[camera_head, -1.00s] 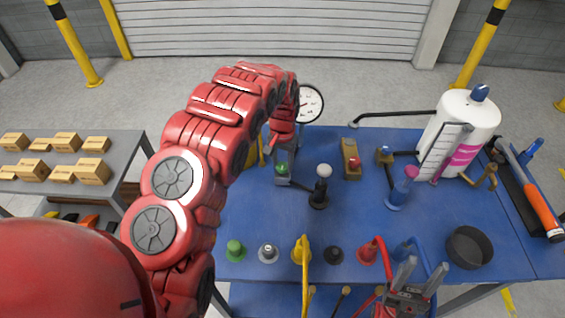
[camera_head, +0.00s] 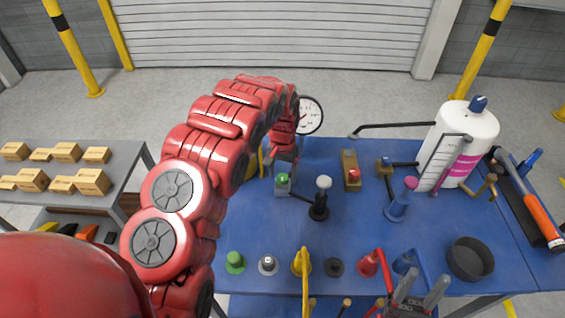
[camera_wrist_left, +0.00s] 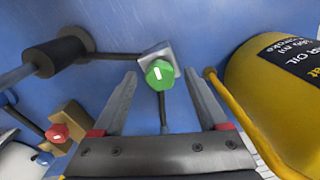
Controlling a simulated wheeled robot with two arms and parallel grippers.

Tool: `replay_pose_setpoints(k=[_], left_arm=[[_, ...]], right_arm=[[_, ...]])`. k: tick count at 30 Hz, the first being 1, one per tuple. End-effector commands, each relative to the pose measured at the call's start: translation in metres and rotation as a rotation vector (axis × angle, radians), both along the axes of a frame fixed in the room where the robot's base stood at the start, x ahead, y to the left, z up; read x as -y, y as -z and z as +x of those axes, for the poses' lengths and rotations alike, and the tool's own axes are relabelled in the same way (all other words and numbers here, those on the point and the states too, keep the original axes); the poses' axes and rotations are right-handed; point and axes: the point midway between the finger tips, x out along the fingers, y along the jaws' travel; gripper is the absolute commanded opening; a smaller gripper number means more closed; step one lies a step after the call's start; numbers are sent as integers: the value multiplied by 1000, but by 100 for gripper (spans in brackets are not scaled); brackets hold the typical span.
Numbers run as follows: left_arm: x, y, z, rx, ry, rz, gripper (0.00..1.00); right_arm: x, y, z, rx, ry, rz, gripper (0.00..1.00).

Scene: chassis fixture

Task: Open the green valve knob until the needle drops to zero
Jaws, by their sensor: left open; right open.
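The green valve knob (camera_head: 282,178) sits on a small grey block near the back left of the blue table. It also shows in the left wrist view (camera_wrist_left: 159,74), with a white mark on its face. My left gripper (camera_wrist_left: 161,77) is open, with its two fingers on either side of the knob near their tips; I see no contact. In the head view, the left gripper (camera_head: 284,160) is partly hidden by its arm. The round white gauge (camera_head: 309,115) stands behind the knob; its needle is too small to read exactly. My right gripper (camera_head: 420,284) is open and empty at the front edge.
A black post with a white top (camera_head: 320,198) stands just right of the knob. A yellow container (camera_wrist_left: 285,85) is close beside the left gripper. A red button block (camera_head: 351,172) and a white tank (camera_head: 460,145) are further right. The table's middle is mostly clear.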

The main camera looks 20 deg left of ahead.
Motion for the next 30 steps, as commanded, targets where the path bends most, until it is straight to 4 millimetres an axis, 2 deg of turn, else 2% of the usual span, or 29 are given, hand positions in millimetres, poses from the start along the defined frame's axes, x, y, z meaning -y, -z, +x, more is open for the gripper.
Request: replay_pose_setpoints(k=[5,18,22,24,30], left_arm=[[-1,-30,0,1,-2,0,76],[-1,-128,1,1,-2,0,76],[-3,-153,0,2,-1,2,76],[-4,-150,4,9,-4,2,76],[-3,-165,4,6,-4,3,76]], right_arm=[[0,-30,0,0,0,0,50],[0,-124,0,0,0,0,50],[0,-143,0,0,0,0,50],[0,-132,0,1,0,0,50],[0,-129,0,0,0,0,50]])
